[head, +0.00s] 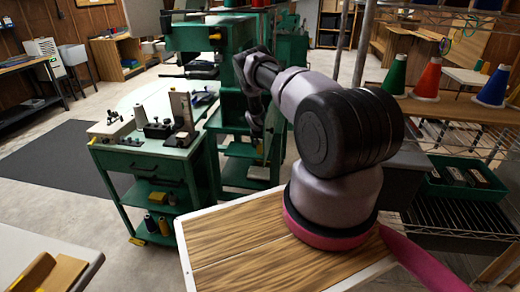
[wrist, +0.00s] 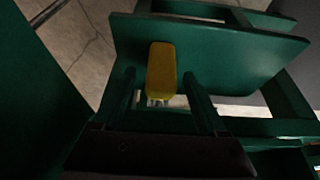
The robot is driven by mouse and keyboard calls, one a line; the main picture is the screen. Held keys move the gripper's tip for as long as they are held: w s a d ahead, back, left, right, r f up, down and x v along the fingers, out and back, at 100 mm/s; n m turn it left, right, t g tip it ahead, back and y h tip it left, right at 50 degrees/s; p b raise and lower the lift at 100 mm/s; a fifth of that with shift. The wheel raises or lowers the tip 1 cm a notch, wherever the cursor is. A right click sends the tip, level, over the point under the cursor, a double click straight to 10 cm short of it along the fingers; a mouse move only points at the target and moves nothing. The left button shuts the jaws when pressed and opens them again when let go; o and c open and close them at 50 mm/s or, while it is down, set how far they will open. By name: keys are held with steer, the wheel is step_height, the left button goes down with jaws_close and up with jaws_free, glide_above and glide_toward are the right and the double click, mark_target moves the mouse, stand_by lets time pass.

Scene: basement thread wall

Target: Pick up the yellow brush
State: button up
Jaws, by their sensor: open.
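The yellow brush (wrist: 161,70) shows in the wrist view as a rounded yellow block with pale bristles at its lower end. It lies over a dark green shelf or panel. My gripper (wrist: 160,82) is open, with one dark finger on each side of the brush's lower part. I see no grip on the brush, and I cannot tell how far the fingertips are from it in depth. In the head view my arm reaches toward the green machine, and its end is partly hidden among the green parts. I cannot make out the brush clearly there.
A green cart (head: 150,160) with small tools stands left of my arm. The green machine (head: 215,40) rises behind it. Thread cones, including a red one (head: 428,80), stand on the right shelf. Green panels surround the gripper closely. A dark mat (head: 60,160) lies on the floor.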

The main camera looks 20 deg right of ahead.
jaws_close()
steer(key=shift+r, duration=0.15)
step_height(320, 180, up, 28)
stand_by(0.7)
